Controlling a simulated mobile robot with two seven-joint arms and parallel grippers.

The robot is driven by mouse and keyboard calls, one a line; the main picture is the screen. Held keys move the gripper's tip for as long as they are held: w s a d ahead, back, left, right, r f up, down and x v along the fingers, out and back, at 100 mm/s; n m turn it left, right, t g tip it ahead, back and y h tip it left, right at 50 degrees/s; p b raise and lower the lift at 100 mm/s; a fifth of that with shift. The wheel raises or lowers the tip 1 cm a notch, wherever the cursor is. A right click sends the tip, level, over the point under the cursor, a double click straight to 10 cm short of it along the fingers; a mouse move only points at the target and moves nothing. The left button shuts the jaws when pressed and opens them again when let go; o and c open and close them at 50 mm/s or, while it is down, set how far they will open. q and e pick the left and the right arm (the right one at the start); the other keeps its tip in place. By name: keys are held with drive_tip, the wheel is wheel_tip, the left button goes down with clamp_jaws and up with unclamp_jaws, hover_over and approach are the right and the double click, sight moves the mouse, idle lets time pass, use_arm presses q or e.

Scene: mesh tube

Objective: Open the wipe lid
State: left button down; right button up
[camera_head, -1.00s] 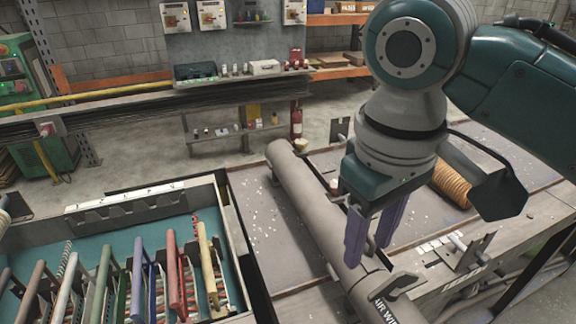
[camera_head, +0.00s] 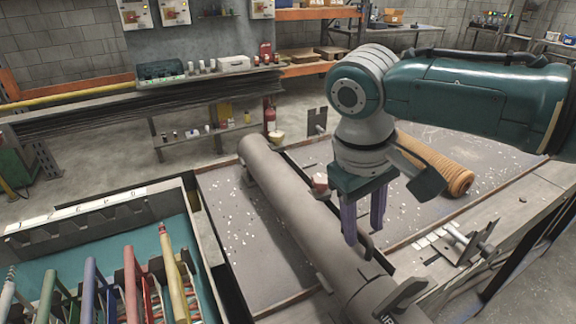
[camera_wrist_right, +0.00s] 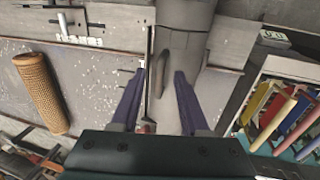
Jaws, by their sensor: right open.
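A long grey tube (camera_head: 290,205) lies on the bench, running from the back middle to the front right. Partly visible dark lettering marks its near end. A curved handle (camera_head: 367,246) stands on its upper side, on what looks like a lid section; the lid's edges are unclear. The handle also shows in the right wrist view (camera_wrist_right: 190,72). My right gripper (camera_head: 363,232) points down over the tube, its two purple fingers apart and empty. My left gripper is out of view.
A teal-lined tray (camera_head: 205,235) with several coloured rods stands left of the tube. A brown ribbed roll (camera_head: 435,165) lies behind my right arm. A metal clamp-like fixture (camera_head: 470,243) sits at the bench's right. The bench left of the tube is mostly clear.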

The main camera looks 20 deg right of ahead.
drive_tip(key=shift+f, duration=0.15)
clamp_jaws()
idle(1.4)
